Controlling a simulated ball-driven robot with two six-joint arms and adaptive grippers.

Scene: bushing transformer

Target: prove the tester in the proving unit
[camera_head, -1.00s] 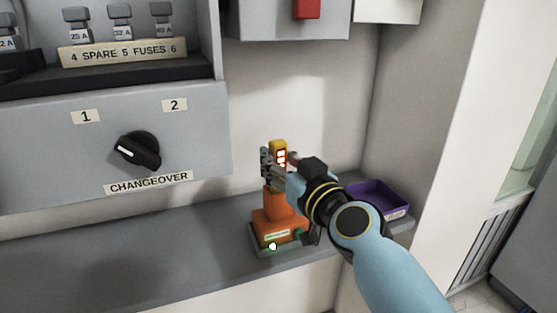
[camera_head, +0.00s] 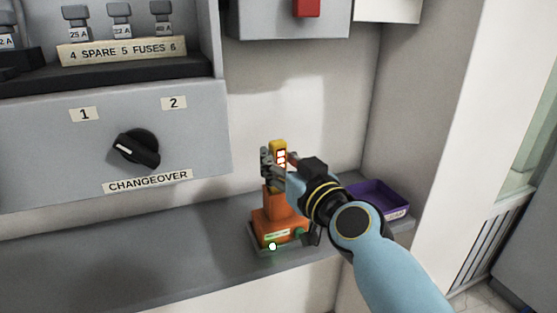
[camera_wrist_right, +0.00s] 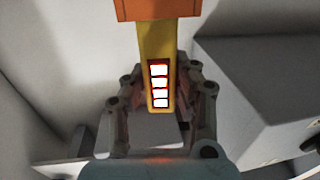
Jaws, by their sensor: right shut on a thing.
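The yellow tester (camera_head: 277,147) stands upright, with its lower end in the top of the orange proving unit (camera_head: 278,204). Its lamps glow white and red. My right gripper (camera_head: 277,168) is shut on the tester just above the unit. In the right wrist view the tester (camera_wrist_right: 158,45) runs between the fingers of my right gripper (camera_wrist_right: 161,90), with a column of several lit windows. The orange edge of the proving unit (camera_wrist_right: 170,9) shows at the top there. The tester's inserted end is hidden. My left gripper is not in view.
The unit sits on a grey shelf (camera_head: 165,262), with a small white light at its base. A purple tray (camera_head: 378,197) stands to the right behind my right arm. The changeover panel (camera_head: 60,165) with its black knob (camera_head: 137,148) is at the left. Shelf space left of the unit is clear.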

